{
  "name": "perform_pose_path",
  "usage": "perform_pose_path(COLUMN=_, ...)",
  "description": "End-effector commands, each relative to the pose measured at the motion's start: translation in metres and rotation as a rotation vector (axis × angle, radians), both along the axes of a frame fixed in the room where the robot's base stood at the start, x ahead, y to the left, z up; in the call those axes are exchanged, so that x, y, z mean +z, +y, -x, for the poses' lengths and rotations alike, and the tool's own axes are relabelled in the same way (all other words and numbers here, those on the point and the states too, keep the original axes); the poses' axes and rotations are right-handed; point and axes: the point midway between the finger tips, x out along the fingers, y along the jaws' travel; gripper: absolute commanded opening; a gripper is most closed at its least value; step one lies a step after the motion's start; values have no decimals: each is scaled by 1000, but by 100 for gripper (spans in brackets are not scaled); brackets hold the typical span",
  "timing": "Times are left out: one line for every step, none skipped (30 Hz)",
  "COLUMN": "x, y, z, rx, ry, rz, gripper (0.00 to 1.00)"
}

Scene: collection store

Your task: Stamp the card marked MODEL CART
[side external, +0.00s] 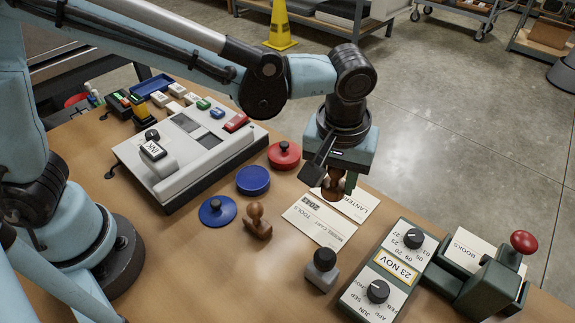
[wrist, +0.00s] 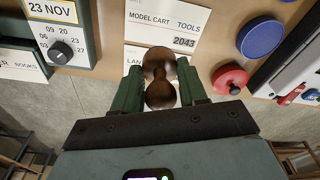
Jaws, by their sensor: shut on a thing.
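The MODEL CART card (side external: 320,222) lies flat on the table; it also shows in the wrist view (wrist: 160,24), with the words MODEL CART and TOOLS and a grey 2043 box. A second card, its name partly hidden but starting LANTER (side external: 356,203), lies beside it. My gripper (side external: 338,183) is shut on a brown wooden stamp (wrist: 160,95). The stamp is above or at the LANTER card, beyond the MODEL CART card in the side view. Its underside is hidden and I cannot tell whether it touches.
A blue round pad (side external: 252,181), a blue knobbed lid (side external: 217,211) and a red knobbed disc (side external: 284,155) lie left of the cards. A grey block stamp (side external: 321,272), a date dial box (side external: 385,275) and a green press (side external: 490,285) stand right. A grey machine (side external: 190,150) stands behind left.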

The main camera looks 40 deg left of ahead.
Motion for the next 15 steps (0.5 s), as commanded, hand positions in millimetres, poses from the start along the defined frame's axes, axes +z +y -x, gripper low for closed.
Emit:
perform_pose_path(x=-2, y=-9, z=1, rx=-3, ry=-1, rz=-1, gripper=23)
perform_pose_path(x=-3, y=-12, z=1, rx=-3, ry=-1, rz=-1, gripper=23)
perform_pose_path(x=-3, y=-16, z=1, rx=-1, ry=-1, rz=0, gripper=23)
perform_pose_path(x=-4, y=-17, z=2, rx=0, ry=-1, rz=-1, gripper=23)
perform_pose_path(x=-5, y=-19, z=2, rx=1, ry=-1, rz=-1, gripper=23)
perform_pose_path(x=-7, y=-20, z=2, rx=1, ry=-1, rz=-1, gripper=23)
perform_pose_path(x=-9, y=-20, z=2, rx=1, ry=-1, rz=-1, gripper=23)
perform_pose_path(x=-10, y=-20, z=2, rx=1, ry=-1, rz=-1, gripper=23)
perform_pose_path(x=-13, y=-20, z=2, rx=2, ry=-1, rz=-1, gripper=23)
perform_pose_path(x=-16, y=-20, z=2, rx=2, ry=-1, rz=-1, gripper=23)
perform_pose_path(x=-18, y=-20, z=2, rx=2, ry=-1, rz=-1, gripper=23)
perform_pose_path(x=-22, y=-20, z=1, rx=2, ry=-1, rz=0, gripper=23)
perform_pose_path(x=-25, y=-20, z=2, rx=2, ry=-1, rz=0, gripper=23)
perform_pose_path(x=-28, y=-20, z=2, rx=1, ry=-1, rz=0, gripper=23)
perform_pose_path(x=-33, y=-19, z=2, rx=2, ry=-1, rz=0, gripper=23)
